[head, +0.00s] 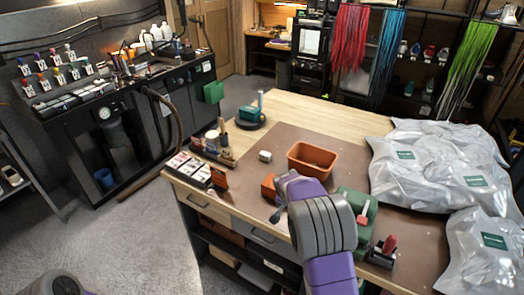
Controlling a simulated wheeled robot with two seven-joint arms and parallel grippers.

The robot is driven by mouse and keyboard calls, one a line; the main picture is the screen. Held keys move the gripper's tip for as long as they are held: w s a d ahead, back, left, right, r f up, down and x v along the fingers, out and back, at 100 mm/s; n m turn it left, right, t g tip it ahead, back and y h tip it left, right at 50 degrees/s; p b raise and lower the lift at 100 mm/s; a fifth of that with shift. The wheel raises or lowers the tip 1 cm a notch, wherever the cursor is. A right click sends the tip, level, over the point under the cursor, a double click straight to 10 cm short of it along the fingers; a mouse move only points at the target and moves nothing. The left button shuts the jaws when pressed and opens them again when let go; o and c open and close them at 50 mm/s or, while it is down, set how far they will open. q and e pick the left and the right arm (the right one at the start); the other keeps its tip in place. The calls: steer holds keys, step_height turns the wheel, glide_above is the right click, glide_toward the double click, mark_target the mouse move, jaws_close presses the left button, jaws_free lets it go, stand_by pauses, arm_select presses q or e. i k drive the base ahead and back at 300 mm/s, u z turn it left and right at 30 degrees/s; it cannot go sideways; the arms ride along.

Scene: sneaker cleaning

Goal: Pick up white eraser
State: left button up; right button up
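A small whitish block (265,156), which looks like the white eraser, lies on the brown mat (300,140) left of an orange-brown open bin. My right arm reaches in from the bottom over the table's front edge. Its gripper (279,208) is mostly hidden behind the grey wrist, nearer to me than the block and apart from it. I cannot see whether its fingers are open. Only a piece of my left arm shows at the bottom left; its gripper is out of view.
The bin (312,160) stands right of the block. An orange item (269,187) and a green device (358,211) flank my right wrist. Silvery bags (430,165) cover the table's right side. Brushes and a small tray (195,170) stand left. The mat behind the bin is clear.

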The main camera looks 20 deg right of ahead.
mark_target(264, 156)
steer(key=i, duration=1.25)
